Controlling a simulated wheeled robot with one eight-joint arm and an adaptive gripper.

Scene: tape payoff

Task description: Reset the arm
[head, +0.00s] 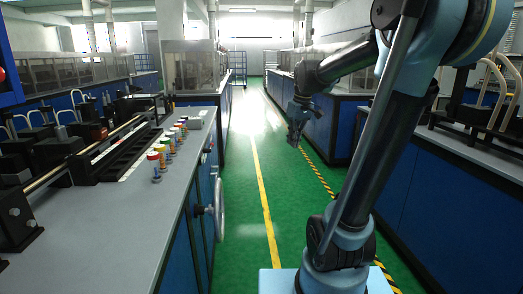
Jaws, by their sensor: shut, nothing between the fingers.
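My arm rises at the right of the head view and bends over toward the middle. My gripper (294,138) hangs from its end over the green aisle floor, pointing down. It is small and dark in this view. It is shut and empty, and apart from both benches.
A grey-topped bench (110,235) runs along the left, with tape machinery (105,150) and a row of small coloured containers (163,158). A handwheel (219,209) sticks out from its side. Blue cabinets (420,205) stand at right. The aisle (243,170) between is clear.

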